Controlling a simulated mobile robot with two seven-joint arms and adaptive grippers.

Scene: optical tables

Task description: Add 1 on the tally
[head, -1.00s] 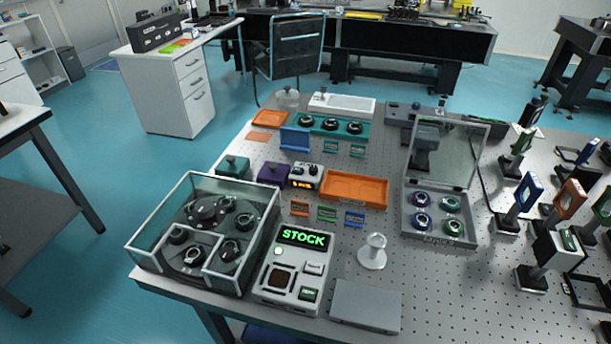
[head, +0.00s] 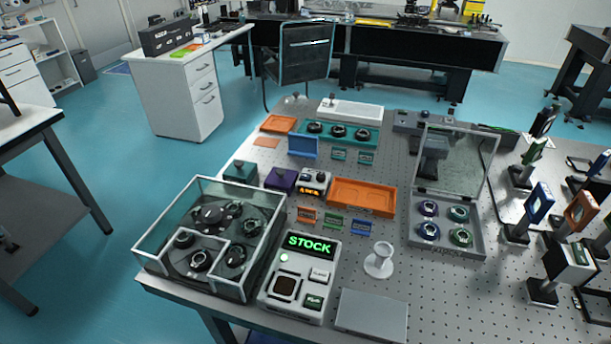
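A small white box (head: 314,181) with dark round parts on top and a small lit orange display stands near the middle of the perforated optical table (head: 385,150). It may be the tally, but its orange digits are too small to read surely. A larger white console (head: 298,290) near the front edge has a lit green display (head: 310,244) reading STOCK, a round lit button, a dark square pad and two small labelled keys. Neither of my grippers shows in the head view.
A glass-walled case (head: 212,235) with round mounts stands left of the console. A purple box (head: 281,179), an orange tray (head: 362,195) and small coloured signs surround the white box. A white pedestal (head: 379,262) and grey plate (head: 372,314) are right of the console. An open-lidded case (head: 446,240) stands further right.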

